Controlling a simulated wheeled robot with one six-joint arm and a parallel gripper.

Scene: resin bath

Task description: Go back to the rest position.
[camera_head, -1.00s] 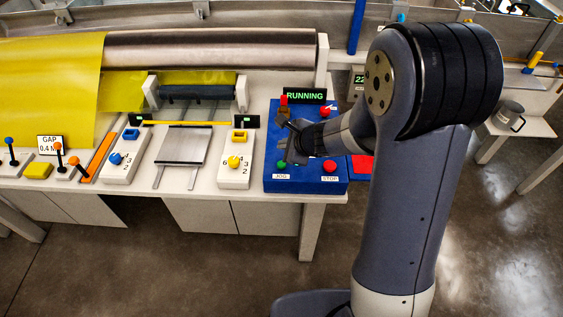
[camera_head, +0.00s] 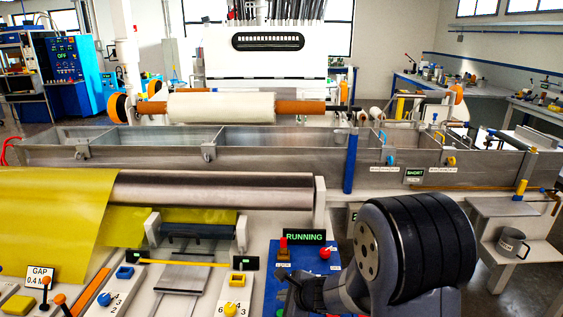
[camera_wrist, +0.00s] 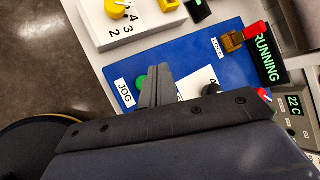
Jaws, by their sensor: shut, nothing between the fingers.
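My gripper (camera_head: 303,290) is over the blue control panel (camera_head: 258,292) at the bottom middle of the head view, partly cut off by the frame. In the wrist view its fingers (camera_wrist: 157,84) are together and empty, in front of the panel (camera_wrist: 130,72) near the green JOG button (camera_wrist: 140,82). I cannot tell whether they touch the panel. The lit RUNNING sign (camera_head: 304,237) stands at the panel's back edge, and it also shows in the wrist view (camera_wrist: 268,58). A red-handled switch (camera_head: 283,248) and a red button (camera_head: 325,253) sit before it.
A steel roller (camera_head: 215,192) with yellow film (camera_head: 55,220) lies left of the panel. A long metal bath (camera_head: 270,150) runs behind, with a blue post (camera_head: 350,162) at its front. A grey mug (camera_head: 510,242) stands on a side shelf at right.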

